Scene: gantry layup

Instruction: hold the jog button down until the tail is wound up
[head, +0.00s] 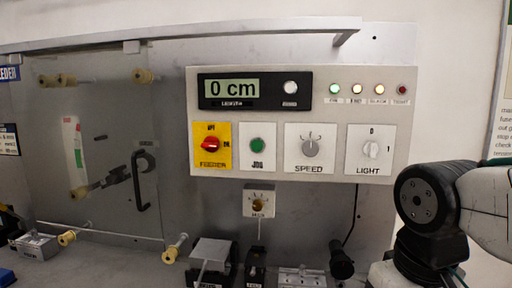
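The jog button (256,145) is a round green button on a white plate, labelled JOG, in the middle of the control panel (300,183). Nothing touches it or covers it. The length display (232,88) above it reads 0 cm. No tail of material can be made out; thin rods and yellowish rollers (68,238) show at the lower left. My arm is at the right edge, with its black joint right of the panel. My gripper is out of view.
A red feeder knob (210,145) sits left of the jog button, the speed knob (310,147) and light switch (371,149) to its right. Small indicator lamps (357,89) are above. A top rail (180,33) overhangs. Small fixtures (211,254) stand below the panel. Space before the panel is clear.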

